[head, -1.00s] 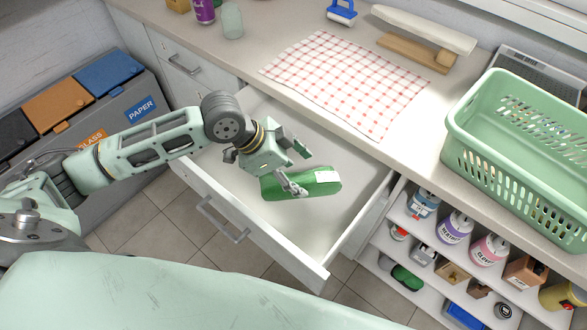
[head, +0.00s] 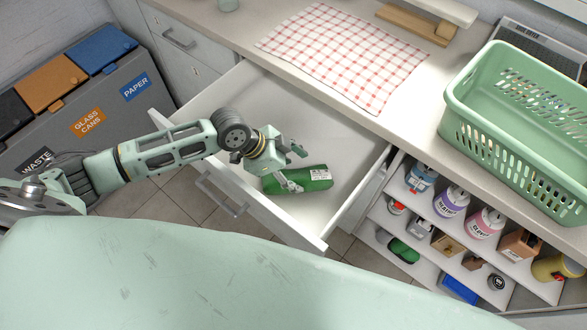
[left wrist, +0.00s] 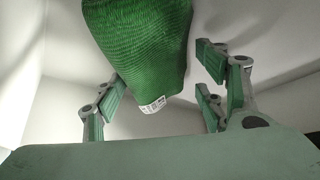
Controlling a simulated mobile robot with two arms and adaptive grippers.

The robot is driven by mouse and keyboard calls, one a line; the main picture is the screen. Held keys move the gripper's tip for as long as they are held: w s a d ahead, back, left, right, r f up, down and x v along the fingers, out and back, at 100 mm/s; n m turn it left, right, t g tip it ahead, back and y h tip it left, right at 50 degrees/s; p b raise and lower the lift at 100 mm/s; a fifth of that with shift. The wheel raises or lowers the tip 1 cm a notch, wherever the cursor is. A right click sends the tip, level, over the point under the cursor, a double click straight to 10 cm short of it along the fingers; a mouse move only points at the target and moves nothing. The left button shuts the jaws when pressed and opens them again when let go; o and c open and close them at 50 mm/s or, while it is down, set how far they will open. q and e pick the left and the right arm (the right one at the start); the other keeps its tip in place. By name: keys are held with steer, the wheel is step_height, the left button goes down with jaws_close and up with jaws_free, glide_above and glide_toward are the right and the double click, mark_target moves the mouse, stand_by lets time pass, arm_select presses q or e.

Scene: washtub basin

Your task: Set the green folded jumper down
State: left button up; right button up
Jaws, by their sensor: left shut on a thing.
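The green folded jumper (head: 312,180) is a rolled-looking green bundle with a white label at its right end. It is over or inside the open white drawer (head: 245,100), near its front. I cannot tell whether it touches the drawer bottom. My left gripper (head: 296,169) is shut on it, one finger on the near side and one behind. In the left wrist view the ribbed jumper (left wrist: 142,45) hangs between the fingers (left wrist: 160,88), label at its lower edge. My right gripper is not in view.
A red checked cloth (head: 340,60) lies on the counter behind the drawer. A green basket (head: 480,125) stands on the counter at right. Open shelves (head: 425,230) with bottles sit right of the drawer. Sorting bins (head: 75,85) stand at left. The drawer's back is clear.

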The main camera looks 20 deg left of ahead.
arm_select(q)
steer(key=shift+f, duration=0.1)
steer(key=o, duration=1.4)
steer(key=v, duration=1.2)
